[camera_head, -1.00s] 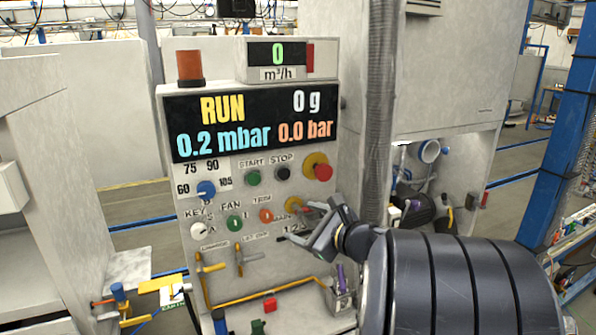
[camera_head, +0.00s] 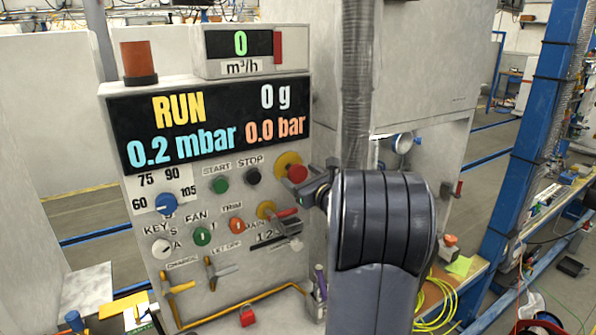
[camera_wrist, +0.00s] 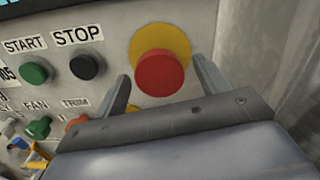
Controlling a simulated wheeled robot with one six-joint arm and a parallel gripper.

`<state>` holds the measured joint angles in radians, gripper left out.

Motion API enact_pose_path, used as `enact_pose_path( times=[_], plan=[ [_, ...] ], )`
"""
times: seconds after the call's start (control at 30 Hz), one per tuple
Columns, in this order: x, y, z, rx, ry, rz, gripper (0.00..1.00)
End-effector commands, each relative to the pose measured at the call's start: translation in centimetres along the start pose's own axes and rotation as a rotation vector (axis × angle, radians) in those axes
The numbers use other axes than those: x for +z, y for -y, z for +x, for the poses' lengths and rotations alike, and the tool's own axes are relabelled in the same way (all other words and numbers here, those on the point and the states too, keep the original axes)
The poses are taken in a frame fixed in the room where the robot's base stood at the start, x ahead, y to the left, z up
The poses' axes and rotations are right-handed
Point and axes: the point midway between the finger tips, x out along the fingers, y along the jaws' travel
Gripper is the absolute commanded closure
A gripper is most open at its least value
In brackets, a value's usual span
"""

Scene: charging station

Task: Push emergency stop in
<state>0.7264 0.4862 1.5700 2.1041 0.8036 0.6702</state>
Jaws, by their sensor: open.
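The emergency stop is a red mushroom button (camera_head: 297,173) on a yellow round base, at the right edge of the control panel (camera_head: 150,230). In the wrist view the red button (camera_wrist: 160,74) sits just beyond my gripper (camera_wrist: 160,90), between its two spread fingers. The fingers are apart and nothing is held. In the head view my gripper (camera_head: 310,190) is close to the button's lower right, partly hidden by my own arm. I cannot tell whether it touches the button.
The black STOP button (camera_head: 252,176) and green START button (camera_head: 219,185) are left of the emergency stop. A red-handled yellow MAIN switch (camera_head: 268,211) is just below. A ribbed grey hose (camera_head: 356,90) hangs close on the right. A display (camera_head: 210,120) shows RUN.

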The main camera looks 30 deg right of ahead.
Motion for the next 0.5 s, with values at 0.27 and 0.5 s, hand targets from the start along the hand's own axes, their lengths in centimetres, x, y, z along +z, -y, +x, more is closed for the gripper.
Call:
enact_pose_path(
  times=[0.27, 0.5],
  plan=[
    [0.0, 0.0, 1.7, 0.000, 0.000, 0.000, 0.30],
    [0.0, 0.0, 1.7, 0.000, 0.000, -0.001, 0.31]
  ],
)
